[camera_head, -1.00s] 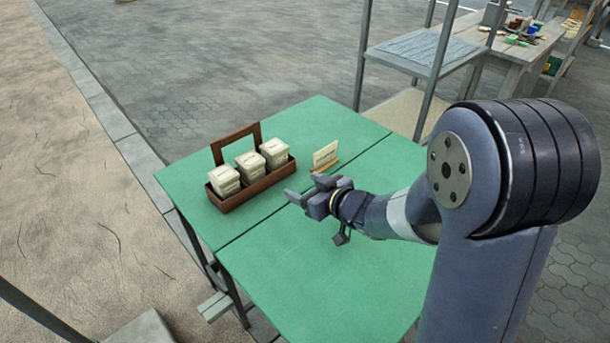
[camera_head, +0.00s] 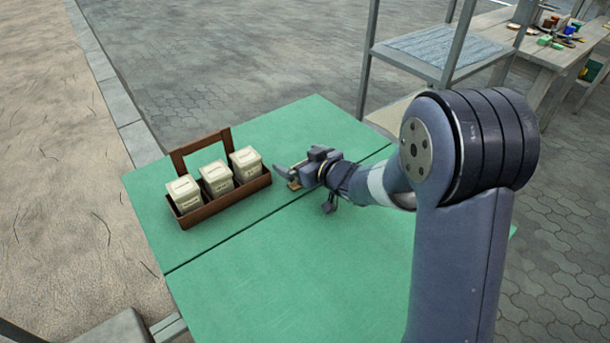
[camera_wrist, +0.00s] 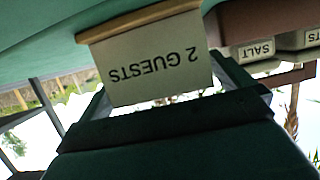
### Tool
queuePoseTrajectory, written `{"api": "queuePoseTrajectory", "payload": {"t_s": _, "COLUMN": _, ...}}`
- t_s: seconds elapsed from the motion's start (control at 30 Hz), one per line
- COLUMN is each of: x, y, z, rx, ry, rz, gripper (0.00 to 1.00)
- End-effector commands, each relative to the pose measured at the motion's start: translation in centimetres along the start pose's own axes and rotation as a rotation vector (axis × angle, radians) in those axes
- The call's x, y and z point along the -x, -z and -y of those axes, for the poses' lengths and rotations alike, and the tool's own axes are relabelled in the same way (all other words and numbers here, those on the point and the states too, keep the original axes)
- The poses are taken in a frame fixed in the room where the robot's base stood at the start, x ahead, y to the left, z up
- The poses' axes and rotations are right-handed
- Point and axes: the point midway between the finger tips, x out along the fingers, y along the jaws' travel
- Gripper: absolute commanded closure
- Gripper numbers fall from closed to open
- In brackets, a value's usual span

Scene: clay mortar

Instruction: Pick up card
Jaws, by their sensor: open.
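The card (camera_wrist: 155,62) is cream, reads "2 GUESTS" and appears upside down in the wrist view. It stands in a wooden base (camera_wrist: 138,19) on the green table. In the head view the card is largely hidden by my gripper (camera_head: 287,175), and a bit of its wooden base (camera_head: 294,186) shows below the fingers. My gripper is open, low over the table, with the card between or just ahead of its fingers. I cannot tell whether a finger touches it.
A brown wooden caddy (camera_head: 222,207) with three cream labelled containers (camera_head: 216,178) stands left of my gripper on the green table (camera_head: 300,260). One label reads "SALT" in the wrist view (camera_wrist: 253,51). A metal-framed shelf (camera_head: 430,55) stands behind. The table's front is clear.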

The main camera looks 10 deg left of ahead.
Motion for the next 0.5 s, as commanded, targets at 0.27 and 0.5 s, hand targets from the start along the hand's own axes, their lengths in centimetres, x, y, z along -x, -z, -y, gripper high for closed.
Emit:
{"api": "queuePoseTrajectory", "payload": {"t_s": 0.27, "x": -0.02, "y": 0.01, "z": 0.01, "rx": 0.000, "ry": 0.000, "rz": 0.001, "gripper": 0.06}}
{"api": "queuePoseTrajectory", "payload": {"t_s": 0.5, "x": -0.01, "y": 0.00, "z": 0.00, "rx": 0.000, "ry": 0.000, "rz": 0.001, "gripper": 0.25}}
